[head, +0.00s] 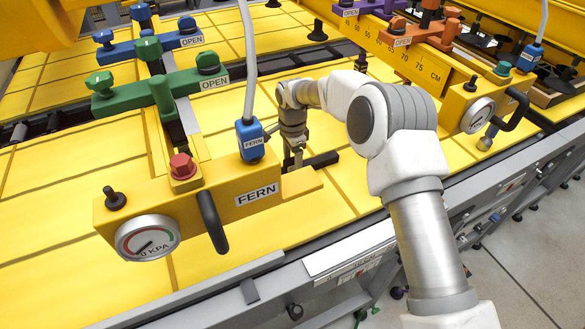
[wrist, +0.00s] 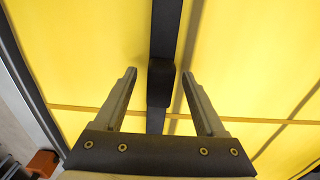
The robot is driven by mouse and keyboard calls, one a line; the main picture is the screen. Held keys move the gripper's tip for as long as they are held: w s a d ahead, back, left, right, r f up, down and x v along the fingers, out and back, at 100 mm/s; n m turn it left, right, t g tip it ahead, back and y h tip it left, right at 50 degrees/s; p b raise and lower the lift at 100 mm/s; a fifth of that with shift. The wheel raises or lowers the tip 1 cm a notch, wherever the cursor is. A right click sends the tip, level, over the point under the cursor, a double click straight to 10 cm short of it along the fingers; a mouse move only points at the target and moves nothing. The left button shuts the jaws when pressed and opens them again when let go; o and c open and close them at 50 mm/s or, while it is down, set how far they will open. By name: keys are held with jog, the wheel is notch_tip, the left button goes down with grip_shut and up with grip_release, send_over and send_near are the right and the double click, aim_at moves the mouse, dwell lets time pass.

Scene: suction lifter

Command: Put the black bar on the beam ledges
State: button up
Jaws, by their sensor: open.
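The black bar (wrist: 167,25) runs up the middle of the wrist view, with a thicker dark block (wrist: 160,83) on it. My gripper (wrist: 158,76) is open, with one finger on each side of the block and a visible gap on both sides. In the head view, part of the bar (head: 324,159) shows beside my gripper (head: 293,163), near the yellow ledge (head: 303,184) at the end of the FERN beam (head: 225,200). The rest of the bar is hidden there. A shadow beside it suggests it is above the yellow panels; whether it touches the ledges I cannot tell.
The FERN beam carries a gauge (head: 148,238), a red knob (head: 182,166) and a black handle (head: 212,222). Green clamp arms (head: 160,90) stand behind. A second yellow beam (head: 468,104) is at right.

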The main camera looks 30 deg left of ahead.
jog(key=shift+f, duration=0.2)
jog(key=shift+r, duration=0.1)
grip_shut()
dwell(0.4)
